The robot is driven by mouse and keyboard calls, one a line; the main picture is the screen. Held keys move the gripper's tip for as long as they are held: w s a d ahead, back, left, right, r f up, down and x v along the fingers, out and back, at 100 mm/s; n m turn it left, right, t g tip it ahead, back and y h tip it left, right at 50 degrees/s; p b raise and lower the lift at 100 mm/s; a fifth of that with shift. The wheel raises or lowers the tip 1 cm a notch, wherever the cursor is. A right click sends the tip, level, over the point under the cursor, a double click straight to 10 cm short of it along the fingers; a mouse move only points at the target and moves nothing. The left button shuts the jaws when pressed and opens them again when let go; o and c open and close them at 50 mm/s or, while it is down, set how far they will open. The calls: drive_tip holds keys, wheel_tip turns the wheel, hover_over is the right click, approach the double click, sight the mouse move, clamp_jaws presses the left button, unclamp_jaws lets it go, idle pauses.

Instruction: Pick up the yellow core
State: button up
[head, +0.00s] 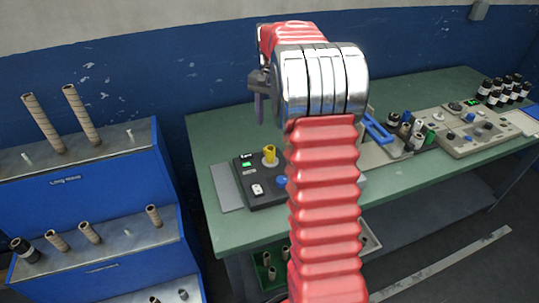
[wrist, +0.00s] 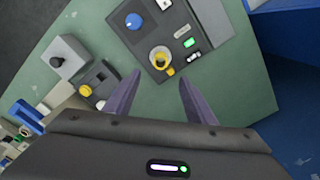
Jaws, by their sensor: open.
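The yellow core (head: 269,154) stands upright on a dark control box (head: 258,198) near the left end of the green bench. In the wrist view the core lies just beyond the fingertips, roughly in line with the gap. In the head view my gripper (head: 259,107) is partly hidden by my wrist and hangs above the core, apart from it.
Another yellow part (wrist: 97,95) sits by a grey unit left of the fingers. The dark box carries a blue knob (wrist: 133,21) and a green-lit display (wrist: 188,43). A blue stepped rack (head: 100,200) with cardboard tubes stands left. Bottles (head: 500,90) crowd the bench's far right.

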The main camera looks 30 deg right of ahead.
sight(270, 150)
idle(0.3)
drive_tip(key=shift+f, duration=4.3)
drive_tip(key=shift+w+f, duration=0.1)
drive_tip(key=shift+f, duration=2.55)
drive_tip(key=shift+c, duration=0.3)
drive_tip(key=c, duration=1.1)
drive_tip(key=shift+r, duration=0.1)
drive_tip(key=shift+c, duration=0.2)
